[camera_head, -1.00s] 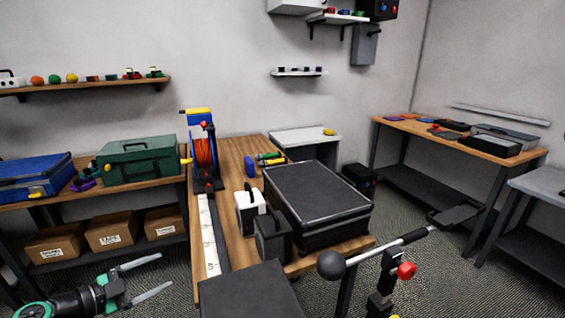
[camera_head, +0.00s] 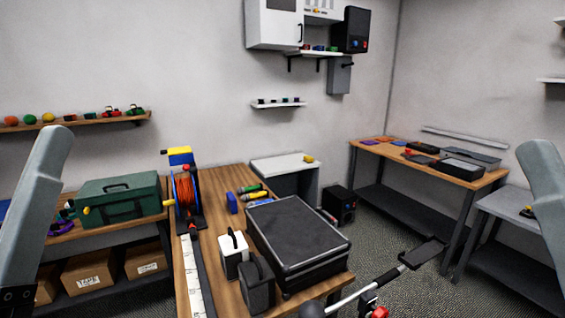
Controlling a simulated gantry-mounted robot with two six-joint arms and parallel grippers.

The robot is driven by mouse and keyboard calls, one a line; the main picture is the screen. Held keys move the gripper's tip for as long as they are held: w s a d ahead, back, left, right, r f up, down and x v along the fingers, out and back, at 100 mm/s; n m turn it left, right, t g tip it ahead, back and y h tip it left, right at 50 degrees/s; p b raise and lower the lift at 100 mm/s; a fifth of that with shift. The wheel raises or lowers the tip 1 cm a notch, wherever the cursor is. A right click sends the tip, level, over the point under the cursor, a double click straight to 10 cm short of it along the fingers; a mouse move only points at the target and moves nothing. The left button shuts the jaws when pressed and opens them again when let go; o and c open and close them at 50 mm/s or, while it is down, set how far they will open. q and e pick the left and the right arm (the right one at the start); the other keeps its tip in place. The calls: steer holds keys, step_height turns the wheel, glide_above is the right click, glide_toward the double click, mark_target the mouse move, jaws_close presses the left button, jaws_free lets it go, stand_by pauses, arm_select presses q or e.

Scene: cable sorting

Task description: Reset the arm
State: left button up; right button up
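Neither of my grippers shows in the head view now. A grey part of my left arm stands upright at the left edge, and a grey part of my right arm stands at the right edge. An orange cable reel (camera_head: 185,188) with a blue and yellow frame stands upright on the middle wooden table (camera_head: 215,262). A large black case (camera_head: 297,235) lies on the same table, with a small white box (camera_head: 233,254) and a small dark box (camera_head: 257,284) with handles beside it.
A green toolbox (camera_head: 118,200) sits on the left bench, above cardboard boxes (camera_head: 90,272). A wooden bench (camera_head: 400,157) with flat cases stands back right. A lever with a black pad (camera_head: 422,254) crosses the lower right.

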arm_select(q)
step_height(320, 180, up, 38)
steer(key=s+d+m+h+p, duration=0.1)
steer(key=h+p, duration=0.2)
steer(key=p, duration=3.4)
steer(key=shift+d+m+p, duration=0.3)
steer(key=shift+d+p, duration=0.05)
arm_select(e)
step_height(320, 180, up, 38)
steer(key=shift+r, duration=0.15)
